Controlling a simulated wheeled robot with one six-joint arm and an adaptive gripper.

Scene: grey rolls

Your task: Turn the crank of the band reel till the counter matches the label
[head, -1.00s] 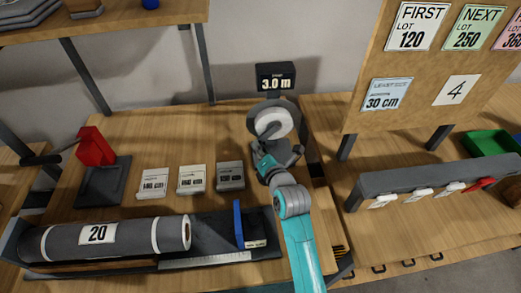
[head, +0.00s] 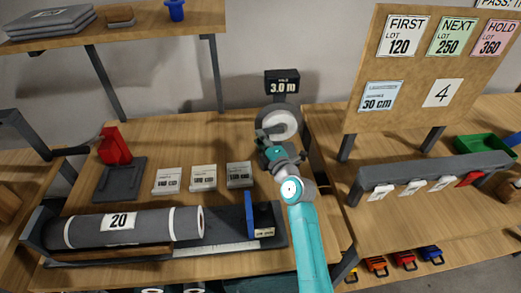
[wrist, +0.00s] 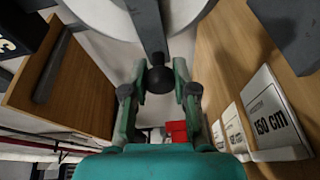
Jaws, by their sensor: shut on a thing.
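The band reel (head: 280,123), a white roll with a grey crank, stands at the back of the bench. Its counter (head: 282,87) on top reads 3.0 m; the small line above the figures is too small to read. My gripper (head: 272,142) is at the reel's lower front. In the wrist view, my gripper (wrist: 159,92) has its green fingers shut around the dark round crank knob (wrist: 160,79). The grey crank arm (wrist: 147,25) runs up from the knob across the white reel (wrist: 178,12). A blue card on the board (head: 381,97) reads 30 cm.
A grey roll marked 20 (head: 120,226) lies in a tray at the front. A red-handled device (head: 115,147) stands left. Three white-labelled blocks (head: 203,178) sit mid-bench, left of my arm. A sign board (head: 410,65) and a grey rail (head: 435,169) stand right.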

